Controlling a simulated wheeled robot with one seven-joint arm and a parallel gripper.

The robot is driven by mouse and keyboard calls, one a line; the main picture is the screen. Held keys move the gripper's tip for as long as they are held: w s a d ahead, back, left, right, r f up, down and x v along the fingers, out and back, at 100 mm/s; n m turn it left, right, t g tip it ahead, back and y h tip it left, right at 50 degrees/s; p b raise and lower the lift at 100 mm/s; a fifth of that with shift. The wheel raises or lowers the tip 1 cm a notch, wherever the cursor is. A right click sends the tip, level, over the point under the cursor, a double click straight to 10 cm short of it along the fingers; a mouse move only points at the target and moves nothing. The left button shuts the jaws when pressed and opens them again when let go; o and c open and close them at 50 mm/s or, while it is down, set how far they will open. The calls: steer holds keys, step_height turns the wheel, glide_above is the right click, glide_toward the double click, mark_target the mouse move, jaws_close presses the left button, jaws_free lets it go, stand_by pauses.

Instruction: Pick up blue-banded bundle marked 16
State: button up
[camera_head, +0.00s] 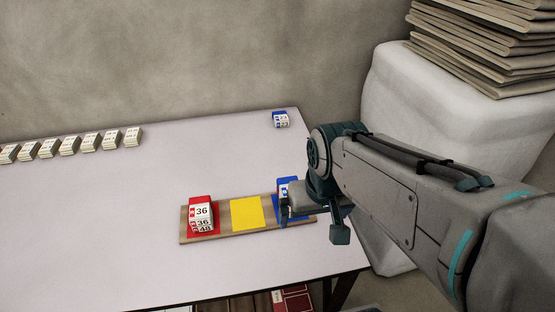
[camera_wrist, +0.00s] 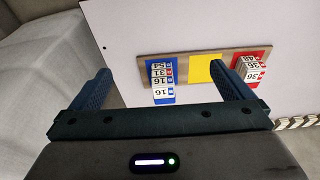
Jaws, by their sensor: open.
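A blue-banded bundle marked 16 (camera_wrist: 163,94) is the nearest of a stack on the blue square (camera_wrist: 153,62) in the wrist view. Bundles marked 16, 31 and 54 show behind it. My gripper (camera_wrist: 166,84) is open and empty, with one finger on each side of the stack in the picture. I cannot tell how far above the stack the fingers are. In the head view my gripper (camera_head: 314,214) hides most of the blue stack (camera_head: 287,186).
The wooden board (camera_head: 238,230) also has an empty yellow square (camera_head: 246,212) and red-banded bundles marked 36 and 48 (camera_head: 201,213). Another blue-banded bundle (camera_head: 280,119) stands at the table's back. Several pale bundles (camera_head: 70,145) line the back left. The table's (camera_head: 100,220) left front is clear.

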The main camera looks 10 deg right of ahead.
steer(key=w+f+m+g+b, duration=0.25)
steer(key=w+m+b, duration=0.55)
steer(key=w+m, duration=1.15)
steer(key=shift+n, duration=0.85)
steer(key=f, duration=0.2)
steer(key=f+b, duration=0.1)
steer(key=f, duration=0.1)
steer(key=w+f, duration=0.1)
steer(key=f, duration=0.2)
steer(key=shift+f+b, duration=0.1)
steer(key=shift+b, duration=0.25)
steer(key=f, duration=0.3)
steer(key=f+b, duration=0.1)
steer(key=f, duration=0.1)
steer(key=shift+w+d+f, duration=0.1)
steer(key=shift+w+d, duration=0.1)
steer(key=shift+d, duration=0.05)
steer(key=c, duration=0.9)
